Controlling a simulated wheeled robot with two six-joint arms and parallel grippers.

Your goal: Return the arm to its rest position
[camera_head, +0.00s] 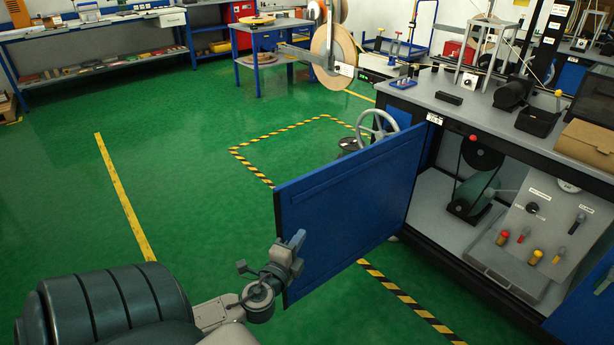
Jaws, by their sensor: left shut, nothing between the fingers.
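My left arm comes in from the bottom left, and its gripper (297,243) is shut and empty. It is at the near left edge of a blue cabinet door (345,205). I cannot tell whether it touches the door. The door stands swung open from the workbench (470,115), out over the green floor. My right gripper is not in view.
Inside the open cabinet are a motor-like unit (473,192) and a sloped panel (540,225) with several knobs. A handwheel (377,124) stands behind the door. A large tape reel (334,56) is farther back. The green floor (190,170) to the left is clear.

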